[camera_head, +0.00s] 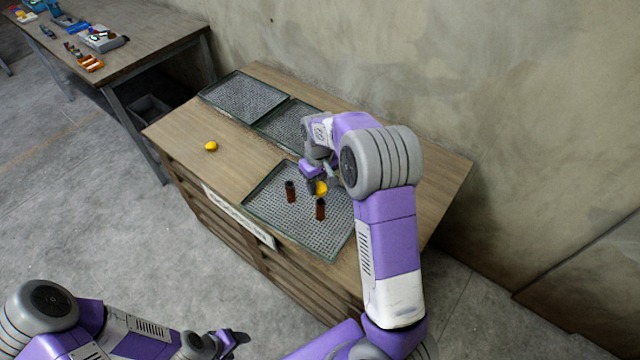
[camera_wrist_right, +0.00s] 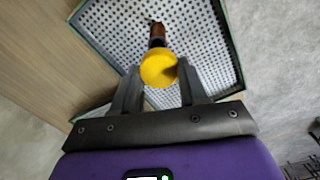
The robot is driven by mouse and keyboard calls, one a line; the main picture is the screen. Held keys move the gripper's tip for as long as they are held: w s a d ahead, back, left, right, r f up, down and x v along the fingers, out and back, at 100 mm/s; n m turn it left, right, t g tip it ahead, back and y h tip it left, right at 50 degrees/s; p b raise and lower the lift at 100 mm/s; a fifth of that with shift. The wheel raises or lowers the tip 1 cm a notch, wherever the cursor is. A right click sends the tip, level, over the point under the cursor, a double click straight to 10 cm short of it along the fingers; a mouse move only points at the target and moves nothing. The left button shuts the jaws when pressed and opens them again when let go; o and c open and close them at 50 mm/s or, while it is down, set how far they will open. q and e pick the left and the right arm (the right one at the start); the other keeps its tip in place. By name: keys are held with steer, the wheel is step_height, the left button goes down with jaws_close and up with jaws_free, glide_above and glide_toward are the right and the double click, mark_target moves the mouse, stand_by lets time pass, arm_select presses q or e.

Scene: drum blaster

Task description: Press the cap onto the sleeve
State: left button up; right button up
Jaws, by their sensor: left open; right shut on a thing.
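Two dark brown sleeves stand upright on the front perforated tray in the head view, one at the back left (camera_head: 290,192) and one nearer the front (camera_head: 320,209). My right gripper (camera_head: 319,184) is above this tray, shut on a yellow cap (camera_head: 321,188). In the right wrist view the cap (camera_wrist_right: 159,69) sits between the fingertips, and one brown sleeve (camera_wrist_right: 157,32) shows just beyond it, partly hidden. I cannot tell whether cap and sleeve touch. A second yellow cap (camera_head: 211,146) lies on the bare wood. My left gripper (camera_head: 235,342) is open and empty, away from the table.
The front tray (camera_head: 262,180) has a low raised rim. Two more perforated trays, left (camera_head: 240,97) and right (camera_head: 270,128), lie at the back of the wooden table (camera_head: 185,122). A wall stands behind. Another table (camera_head: 150,30) with tools is at the upper left.

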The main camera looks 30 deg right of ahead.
mark_target(320, 201)
steer(key=shift+w+d, duration=0.1)
steer(key=shift+d, duration=0.1)
step_height(320, 201, down, 4)
steer(key=b, duration=0.4)
steer(key=shift+f, duration=0.75)
stand_by(0.7)
steer(key=shift+f, duration=0.45)
stand_by(0.5)
stand_by(0.6)
steer(key=shift+f, duration=0.3)
stand_by(0.6)
